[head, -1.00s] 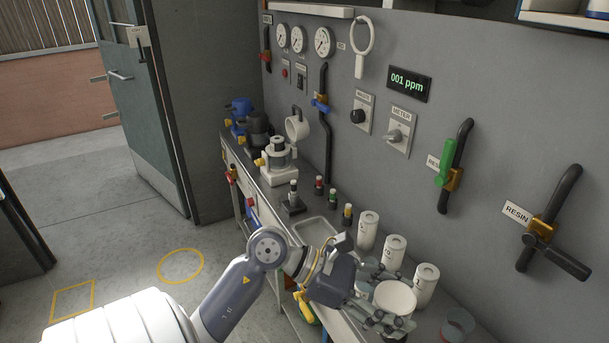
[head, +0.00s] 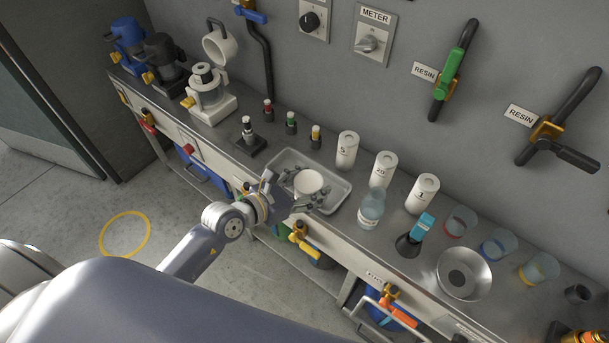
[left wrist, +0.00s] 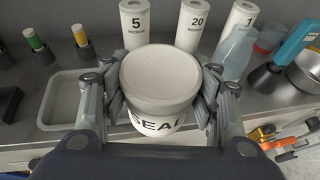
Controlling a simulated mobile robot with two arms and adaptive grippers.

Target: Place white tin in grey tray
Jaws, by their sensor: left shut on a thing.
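The white tin (head: 308,183) is a short round tub with a flat lid; in the left wrist view the tin (left wrist: 160,80) shows black letters "SEAL" on its side. My left gripper (head: 306,190) is shut on it, with fingers on both sides, and the tin looks upright. The grey tray (head: 338,193) is a shallow rectangular pan on the bench. In the head view the tin lies over the tray's middle; I cannot tell its height above the floor of the tray. In the left wrist view the tray (left wrist: 62,98) shows left of the tin. My right gripper is out of view.
White canisters marked 5 (head: 347,150), 20 (head: 383,169) and 1 (head: 422,194) stand behind and right of the tray. A clear bottle (head: 371,209) stands close to its right. Small colour-capped vials (head: 291,123) stand behind it. A metal bowl (head: 464,274) is further right.

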